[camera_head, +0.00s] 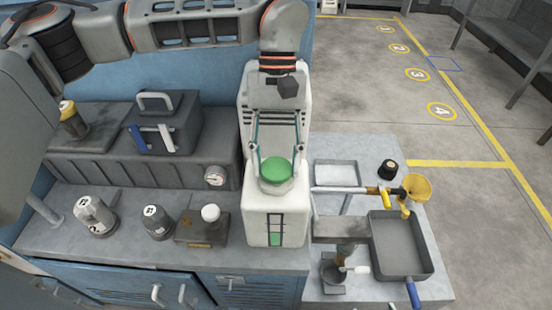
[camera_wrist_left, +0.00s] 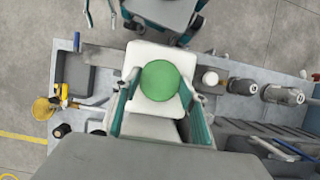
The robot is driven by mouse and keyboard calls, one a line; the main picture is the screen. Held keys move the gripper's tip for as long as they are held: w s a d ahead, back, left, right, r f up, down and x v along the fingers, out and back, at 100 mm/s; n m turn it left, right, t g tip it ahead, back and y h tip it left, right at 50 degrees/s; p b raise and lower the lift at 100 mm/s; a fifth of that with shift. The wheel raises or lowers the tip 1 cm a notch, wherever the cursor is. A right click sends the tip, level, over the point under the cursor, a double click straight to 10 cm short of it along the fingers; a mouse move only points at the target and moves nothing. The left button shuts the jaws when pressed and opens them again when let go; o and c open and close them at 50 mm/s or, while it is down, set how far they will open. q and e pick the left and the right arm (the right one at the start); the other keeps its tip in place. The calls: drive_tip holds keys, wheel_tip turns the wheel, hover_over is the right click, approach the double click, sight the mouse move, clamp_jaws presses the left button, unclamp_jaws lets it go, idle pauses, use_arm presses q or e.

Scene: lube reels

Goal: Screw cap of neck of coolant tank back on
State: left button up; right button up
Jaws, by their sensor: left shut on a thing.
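The white coolant tank (camera_head: 262,222) stands at the right end of the bench, with a level window on its front. The round green cap (camera_head: 276,169) is over the tank's neck at the top. My left gripper (camera_head: 277,174) reaches down from above, with its teal fingers on either side of the cap, and is shut on it. In the left wrist view the cap (camera_wrist_left: 161,80) lies between the fingers above the white tank. The cap covers the neck, so I cannot tell whether the threads are engaged.
Left of the tank are a small white-capped box (camera_head: 203,230), two grey canisters and a gauge (camera_head: 215,175). On the right are a grey tray (camera_head: 402,246), a yellow funnel (camera_head: 416,187) and a black-topped container (camera_head: 388,170). The floor beyond is open.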

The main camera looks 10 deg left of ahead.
use_arm(q)
drive_tip(key=m+y, duration=0.1)
drive_tip(key=m, duration=0.3)
drive_tip(key=shift+d+y, duration=0.15)
drive_tip(key=shift+y, duration=0.25)
drive_tip(key=o, duration=1.3)
drive_tip(key=o, duration=0.3)
drive_tip(key=shift+o, duration=0.2)
